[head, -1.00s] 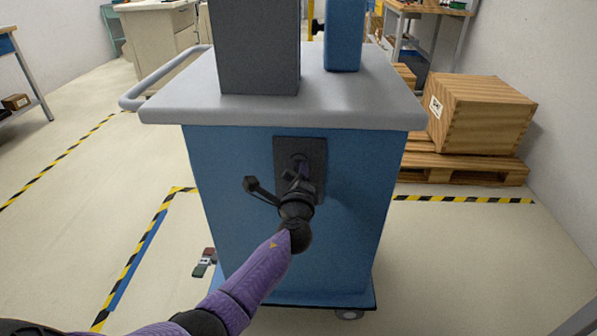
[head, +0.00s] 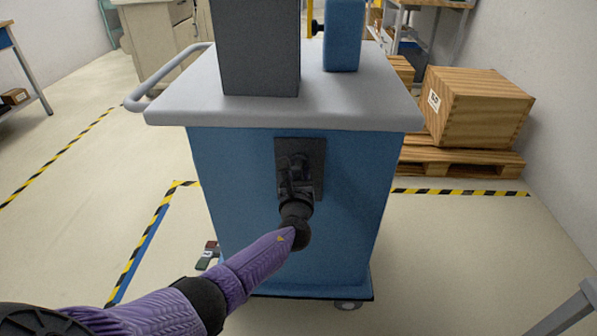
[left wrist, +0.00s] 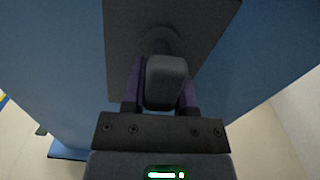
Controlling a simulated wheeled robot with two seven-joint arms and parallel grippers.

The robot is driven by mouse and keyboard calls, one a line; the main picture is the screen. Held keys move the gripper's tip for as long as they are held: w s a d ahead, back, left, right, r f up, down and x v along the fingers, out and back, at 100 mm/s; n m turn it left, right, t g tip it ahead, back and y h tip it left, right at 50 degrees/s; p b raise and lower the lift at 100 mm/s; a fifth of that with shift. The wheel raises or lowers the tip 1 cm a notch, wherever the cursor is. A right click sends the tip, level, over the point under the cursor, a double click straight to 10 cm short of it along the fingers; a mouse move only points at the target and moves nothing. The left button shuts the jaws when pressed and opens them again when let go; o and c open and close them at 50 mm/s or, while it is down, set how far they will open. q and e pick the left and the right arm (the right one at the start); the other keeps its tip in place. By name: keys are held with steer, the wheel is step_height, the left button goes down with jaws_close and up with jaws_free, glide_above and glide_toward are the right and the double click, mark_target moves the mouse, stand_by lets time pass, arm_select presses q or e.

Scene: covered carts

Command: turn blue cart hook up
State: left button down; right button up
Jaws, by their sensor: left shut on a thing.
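The blue cart (head: 345,225) stands straight ahead with a grey top. In the left wrist view the two fingers of my left gripper (left wrist: 160,90) are shut on a dark block-shaped hook (left wrist: 166,82), in front of the plate (left wrist: 205,25). The hook's mount is partly hidden behind it. In the head view the gripper covers most of the hook. My right gripper is not in view.
A tall dark grey box (head: 255,50) and a blue upright block (head: 342,35) stand on the cart top. A wooden crate (head: 480,110) on a pallet (head: 460,160) is at the right. Open floor lies left of the cart.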

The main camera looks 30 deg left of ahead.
arm_select(q)
steer(key=shift+m, duration=0.6)
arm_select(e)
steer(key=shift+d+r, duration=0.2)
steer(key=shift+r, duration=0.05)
arm_select(q)
steer(key=shift+f+m, duration=0.1)
steer(key=shift+m, duration=0.2)
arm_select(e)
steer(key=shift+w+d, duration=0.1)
arm_select(q)
steer(key=shift+c, duration=2)
jaws_free()
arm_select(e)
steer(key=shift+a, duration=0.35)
arm_select(q)
steer(key=shift+p, duration=0.3)
steer(key=shift+s+d+r+p, duration=0.2)
steer(key=shift+s+d+p, duration=0.05)
steer(key=shift+s+p, duration=0.1)
steer(key=p+v, duration=0.4)
steer(key=v, duration=0.5)
steer(key=shift+f, duration=0.15)
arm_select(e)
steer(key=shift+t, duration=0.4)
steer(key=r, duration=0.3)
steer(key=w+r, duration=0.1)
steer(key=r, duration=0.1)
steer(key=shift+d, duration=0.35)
